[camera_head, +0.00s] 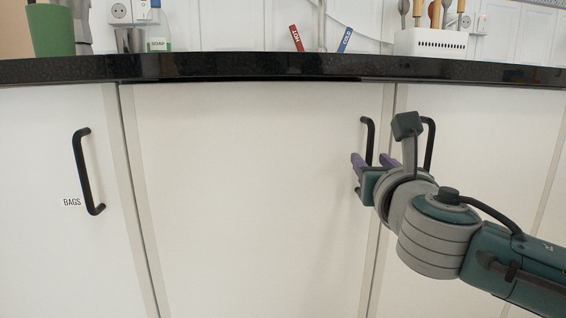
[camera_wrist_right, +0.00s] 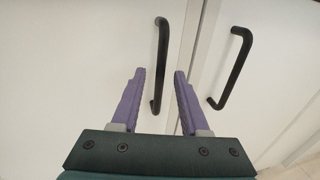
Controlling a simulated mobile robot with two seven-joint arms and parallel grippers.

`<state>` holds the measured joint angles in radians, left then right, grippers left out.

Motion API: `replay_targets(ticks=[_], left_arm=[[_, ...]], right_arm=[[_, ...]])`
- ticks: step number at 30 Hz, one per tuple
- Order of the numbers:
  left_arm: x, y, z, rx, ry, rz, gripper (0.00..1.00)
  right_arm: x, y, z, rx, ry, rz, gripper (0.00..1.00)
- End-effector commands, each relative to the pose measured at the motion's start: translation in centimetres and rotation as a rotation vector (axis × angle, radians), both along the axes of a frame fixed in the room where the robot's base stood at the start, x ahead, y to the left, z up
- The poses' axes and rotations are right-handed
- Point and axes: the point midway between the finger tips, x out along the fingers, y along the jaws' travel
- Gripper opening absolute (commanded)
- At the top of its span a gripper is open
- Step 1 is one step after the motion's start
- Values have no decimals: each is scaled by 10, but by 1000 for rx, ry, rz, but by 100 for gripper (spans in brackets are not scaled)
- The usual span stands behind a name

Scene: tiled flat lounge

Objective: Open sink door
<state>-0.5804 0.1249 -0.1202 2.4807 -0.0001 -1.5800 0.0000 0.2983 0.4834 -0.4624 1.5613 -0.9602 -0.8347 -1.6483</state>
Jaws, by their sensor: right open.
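The sink door (camera_head: 250,190) is a wide white panel under the counter, and it is closed. Its black bar handle (camera_head: 368,140) is upright near its right edge; the handle also shows in the right wrist view (camera_wrist_right: 161,60). My right gripper (camera_head: 375,160) is in front of the handle's lower part. In the right wrist view its purple fingers (camera_wrist_right: 160,88) are open, with the handle's lower part appearing between them. I cannot tell whether either finger touches it. My left gripper is in neither view.
A neighbouring door's black handle (camera_head: 429,145) stands close to the right, partly behind my right arm. A left door has a handle (camera_head: 87,170) and a BAGS label. The dark countertop (camera_head: 220,67) runs above, with a green cup (camera_head: 52,30) and a white utensil holder (camera_head: 430,43).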

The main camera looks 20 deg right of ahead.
Motion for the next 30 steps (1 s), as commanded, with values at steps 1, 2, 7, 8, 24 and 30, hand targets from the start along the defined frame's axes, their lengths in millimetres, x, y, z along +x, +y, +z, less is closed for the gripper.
replay_targets(ticks=[1,2,7,8,24,30], left_arm=[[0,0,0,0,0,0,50],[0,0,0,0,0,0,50],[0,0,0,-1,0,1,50],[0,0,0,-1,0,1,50],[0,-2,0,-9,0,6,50],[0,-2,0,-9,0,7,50]], right_arm=[[0,0,0,0,0,0,45],[0,0,0,0,0,0,45],[0,0,0,0,0,0,28],[0,0,0,0,0,-1,24],[0,0,0,0,0,-1,0],[0,0,0,0,0,-1,0]])
